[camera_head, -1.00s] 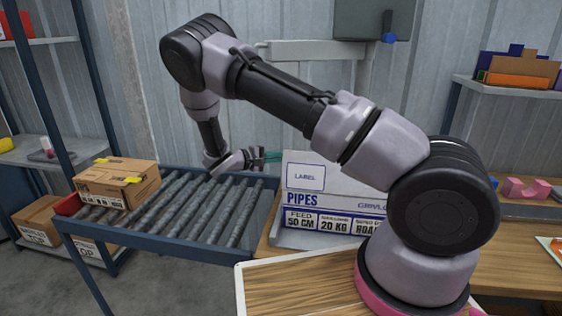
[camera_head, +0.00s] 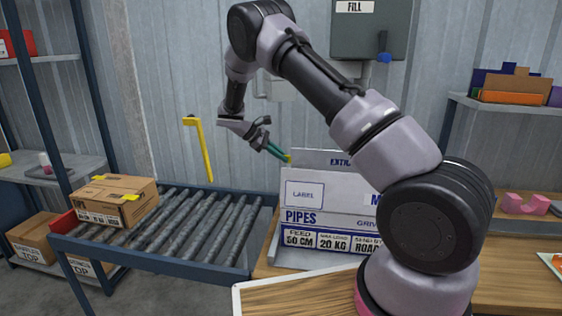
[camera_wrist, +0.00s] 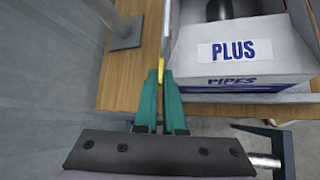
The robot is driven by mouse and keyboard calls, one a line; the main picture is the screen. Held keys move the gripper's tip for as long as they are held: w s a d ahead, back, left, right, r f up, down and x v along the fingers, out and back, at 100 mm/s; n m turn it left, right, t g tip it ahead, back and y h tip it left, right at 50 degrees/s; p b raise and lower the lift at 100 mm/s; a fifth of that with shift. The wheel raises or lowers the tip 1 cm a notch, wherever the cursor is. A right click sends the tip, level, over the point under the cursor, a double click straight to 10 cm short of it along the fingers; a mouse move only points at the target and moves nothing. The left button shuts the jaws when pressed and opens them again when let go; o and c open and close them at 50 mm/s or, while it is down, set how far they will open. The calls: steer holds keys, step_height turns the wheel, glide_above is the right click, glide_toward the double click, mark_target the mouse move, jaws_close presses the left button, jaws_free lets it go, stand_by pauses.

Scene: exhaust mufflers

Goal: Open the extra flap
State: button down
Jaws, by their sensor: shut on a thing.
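The white carton marked PIPES (camera_head: 330,218) stands on the wooden table, its labelled side facing me. A flap with blue lettering (camera_head: 340,163) stands up behind its top edge. In the wrist view I look into the open carton (camera_wrist: 180,50); a panel reads PLUS (camera_wrist: 234,50) and a dark cylinder (camera_wrist: 232,9) lies inside. My gripper (camera_head: 287,157) has green fingers, shut on a small yellow tab at the flap's left edge. In the wrist view the fingers (camera_wrist: 160,75) close on this tab beside the thin, edge-on flap (camera_wrist: 166,40).
A roller conveyor (camera_head: 185,225) stands left, with a brown box (camera_head: 115,200) on it. A yellow bracket (camera_head: 200,148) rises behind the conveyor. A grey wall cabinet (camera_head: 370,28) hangs above the carton. Shelves stand at both sides.

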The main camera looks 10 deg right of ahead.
steer(key=shift+w+d+r+n+g+y, duration=0.15)
steer(key=shift+w+d+n+g+y, duration=0.1)
steer(key=shift+w+g, duration=0.15)
steer(key=shift+w+d+r+n+g+y, duration=0.15)
steer(key=shift+w+n+g, duration=0.1)
steer(key=shift+w+g, duration=0.15)
steer(key=c, duration=1)
jaws_free()
steer(key=shift+a, duration=0.15)
steer(key=v, duration=1)
steer(key=shift+r, duration=0.25)
steer(key=shift+w+a, duration=0.1)
steer(key=shift+a, duration=0.2)
